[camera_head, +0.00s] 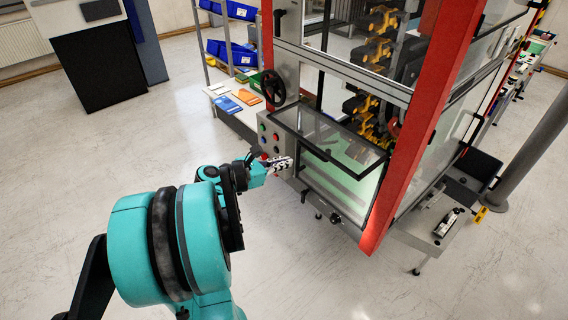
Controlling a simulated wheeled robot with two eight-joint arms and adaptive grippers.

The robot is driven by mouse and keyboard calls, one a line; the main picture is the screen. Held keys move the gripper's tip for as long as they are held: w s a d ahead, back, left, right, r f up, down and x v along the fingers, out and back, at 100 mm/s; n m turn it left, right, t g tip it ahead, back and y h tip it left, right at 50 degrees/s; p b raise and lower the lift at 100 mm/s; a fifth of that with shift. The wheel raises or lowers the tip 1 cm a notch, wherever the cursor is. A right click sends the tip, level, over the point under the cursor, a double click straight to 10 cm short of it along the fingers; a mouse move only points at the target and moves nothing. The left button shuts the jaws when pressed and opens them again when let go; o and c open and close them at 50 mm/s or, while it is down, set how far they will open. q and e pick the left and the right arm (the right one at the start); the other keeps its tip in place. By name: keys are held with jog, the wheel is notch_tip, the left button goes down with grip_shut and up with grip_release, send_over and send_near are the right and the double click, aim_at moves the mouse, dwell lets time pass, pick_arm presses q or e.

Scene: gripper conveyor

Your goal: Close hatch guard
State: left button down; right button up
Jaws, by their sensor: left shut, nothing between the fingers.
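The machine with red posts stands right of centre. Its hatch guard (325,128) is a clear panel with a dark frame on the machine's front. The panel lies tilted over a pale green surface (345,185) inside, seen through clear sides. My left gripper (282,163) is at the machine's front left, close to the button panel and left of the guard. It is shut and empty. Whether it touches the machine cannot be told. My right gripper is not in view.
A button panel (268,140) and a black handwheel (273,87) sit on the machine's left front. A shelf with blue bins (232,52) stands behind. A grey pole (530,150) stands at right. The floor in front is clear.

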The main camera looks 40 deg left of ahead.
aim_at(324, 140)
pick_arm(q)
jog(key=a+b+x, duration=0.1)
jog(key=x, duration=0.7)
jog(key=r, duration=0.2)
jog(key=d+r, duration=0.1)
jog(key=r, duration=0.1)
jog(key=shift+s+p, duration=0.3)
jog(key=shift+s, duration=0.05)
jog(key=shift+a, duration=0.1)
jog(key=shift+r, duration=0.15)
